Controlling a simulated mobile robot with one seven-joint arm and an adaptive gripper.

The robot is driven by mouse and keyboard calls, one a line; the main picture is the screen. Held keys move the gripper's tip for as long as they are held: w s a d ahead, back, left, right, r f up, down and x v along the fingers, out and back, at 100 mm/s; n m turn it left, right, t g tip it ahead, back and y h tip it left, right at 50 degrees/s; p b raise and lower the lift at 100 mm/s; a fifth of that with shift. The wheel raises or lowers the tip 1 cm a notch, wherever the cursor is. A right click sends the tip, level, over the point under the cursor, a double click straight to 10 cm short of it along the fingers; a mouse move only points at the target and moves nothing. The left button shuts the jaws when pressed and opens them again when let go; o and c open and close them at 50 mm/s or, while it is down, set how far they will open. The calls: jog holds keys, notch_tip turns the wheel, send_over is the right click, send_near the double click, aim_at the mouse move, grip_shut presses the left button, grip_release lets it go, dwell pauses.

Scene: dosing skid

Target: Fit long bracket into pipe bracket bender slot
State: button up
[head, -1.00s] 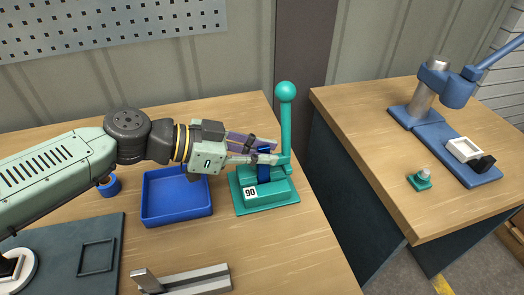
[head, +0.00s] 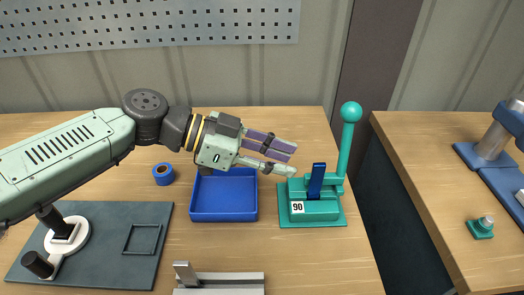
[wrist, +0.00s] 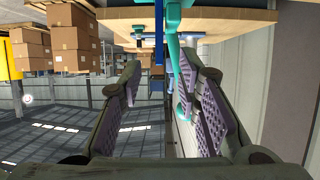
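The long bracket (head: 317,180) is a dark blue flat strip. It stands upright at the green pipe bracket bender (head: 318,211), its lower end hidden in the slot and its upper part sticking out above the block. The bender has a tall ball-topped lever and a "90" label. My gripper (head: 293,161) is open and empty, left of and slightly above the bracket, apart from it. In the wrist view the two padded fingers of my gripper (wrist: 162,95) stand wide apart. The bracket (wrist: 159,25) shows small beyond them. How deep it sits cannot be seen.
A blue tray (head: 224,214) lies below my gripper, with a blue ring (head: 163,174) beside it. A dark plate (head: 105,270) and a grey metal rail (head: 220,284) lie in front. A second bench (head: 440,190) stands right, across a gap.

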jog(key=v, duration=0.4)
jog(key=shift+s, duration=0.1)
dwell(0.4)
